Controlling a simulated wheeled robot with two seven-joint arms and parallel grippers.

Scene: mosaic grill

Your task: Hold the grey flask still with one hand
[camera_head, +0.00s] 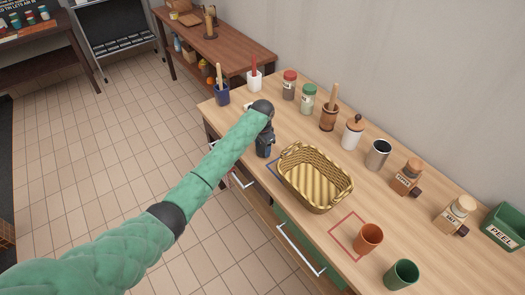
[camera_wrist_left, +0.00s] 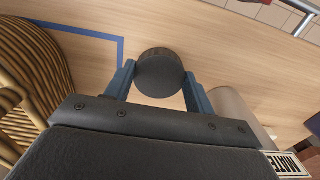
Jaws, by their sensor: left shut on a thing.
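My left gripper (camera_head: 266,153) is over the wooden counter, just left of the wicker basket in the head view. In the left wrist view the gripper (camera_wrist_left: 159,85) has its two blue fingers on either side of a dark round piece (camera_wrist_left: 160,72). This piece looks like the top of the grey flask, and the gripper is shut on it. The rest of the held thing is hidden by the gripper and arm. A pale grey rounded shape (camera_wrist_left: 234,105) shows right of the fingers; I cannot tell whether it belongs to the flask. My right gripper is not in view.
The wicker basket (camera_head: 316,178) stands close beside the gripper, near a blue outline (camera_wrist_left: 119,48). Jars, a metal cup (camera_head: 377,154) and shakers line the back. A terracotta cup (camera_head: 369,237) and a green cup (camera_head: 401,274) stand at the front right. A white label (camera_wrist_left: 288,163) shows in the wrist view.

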